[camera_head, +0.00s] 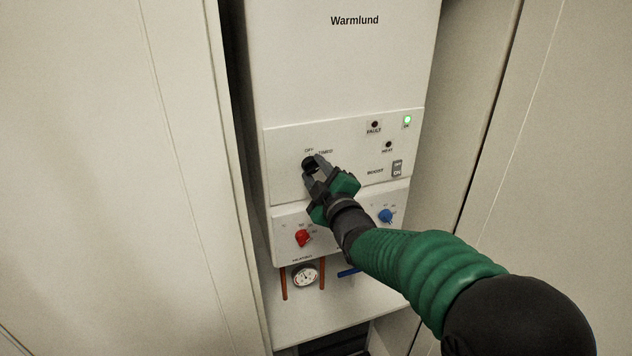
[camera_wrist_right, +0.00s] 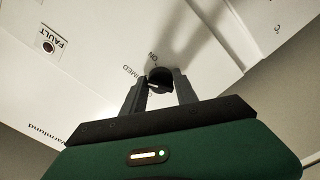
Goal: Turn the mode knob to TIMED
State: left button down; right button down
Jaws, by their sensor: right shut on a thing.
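The black mode knob (camera_head: 308,163) sits on the upper control panel (camera_head: 285,140) of the white Warmlund boiler. OFF is printed above it and TIMED to its upper right. My right gripper (camera_head: 314,168) is shut on the knob, with one finger on each side. In the right wrist view the knob (camera_wrist_right: 159,77) shows between the fingertips of the right gripper (camera_wrist_right: 160,88), near the printed ON and a partly covered TIMED. I cannot tell which label the knob points to. My left gripper is not in view.
Below are a red knob (camera_head: 302,238), a blue knob (camera_head: 385,216) and a round gauge (camera_head: 306,275) between pipes. A boost switch (camera_head: 397,168) and a lit green lamp (camera_head: 407,120) are at the right. Pale cabinet panels (camera_head: 180,180) flank the boiler closely.

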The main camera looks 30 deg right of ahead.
jog(key=shift+n+b, duration=0.3)
jog(key=shift+n, duration=0.1)
jog(key=c, duration=0.9)
grip_release()
jog(key=shift+w, duration=0.1)
jog(key=shift+c, duration=0.2)
jog(key=shift+f, duration=0.1)
